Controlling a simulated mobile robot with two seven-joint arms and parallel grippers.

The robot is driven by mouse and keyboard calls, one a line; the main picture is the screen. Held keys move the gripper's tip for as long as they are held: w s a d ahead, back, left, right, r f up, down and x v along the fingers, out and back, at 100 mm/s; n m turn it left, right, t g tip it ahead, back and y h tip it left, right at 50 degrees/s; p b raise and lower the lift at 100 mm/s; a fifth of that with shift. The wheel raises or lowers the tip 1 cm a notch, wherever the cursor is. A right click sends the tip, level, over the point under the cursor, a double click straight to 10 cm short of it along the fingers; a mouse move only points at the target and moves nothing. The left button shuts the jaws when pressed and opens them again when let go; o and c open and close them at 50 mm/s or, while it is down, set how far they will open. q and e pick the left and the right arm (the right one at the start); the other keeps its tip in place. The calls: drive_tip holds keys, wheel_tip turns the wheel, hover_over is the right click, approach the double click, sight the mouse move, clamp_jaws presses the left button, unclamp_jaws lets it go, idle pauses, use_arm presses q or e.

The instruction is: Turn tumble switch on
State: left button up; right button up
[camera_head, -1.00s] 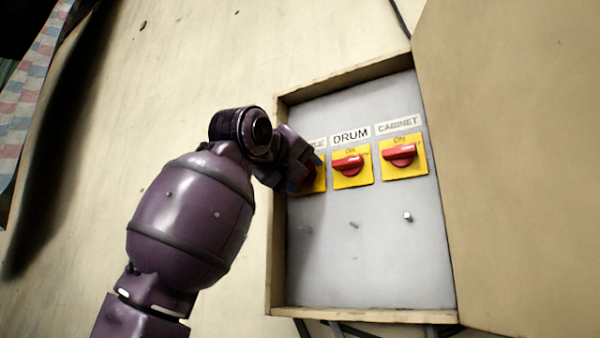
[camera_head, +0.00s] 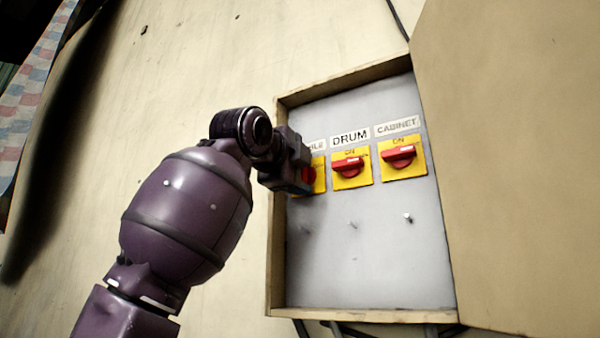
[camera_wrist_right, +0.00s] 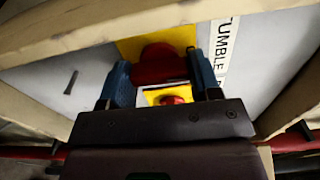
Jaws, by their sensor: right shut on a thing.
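The tumble switch is a red knob on a yellow plate, leftmost in the open wall box. The label (camera_wrist_right: 222,55) there reads "TUMBLE" in part. The knob's exact angle is hard to tell. My left gripper is out of view.
The drum switch (camera_head: 348,168) and the cabinet switch (camera_head: 400,156) sit to the right, each a red knob on a yellow plate. The box has a raised wooden frame (camera_head: 276,250). Its open door (camera_head: 510,170) stands at the right. Small pegs stick out below the switches.

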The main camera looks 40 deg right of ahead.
drive_tip(key=shift+n, duration=0.3)
drive_tip(key=o, duration=0.6)
drive_tip(key=shift+o, duration=0.2)
drive_tip(key=shift+a, duration=0.1)
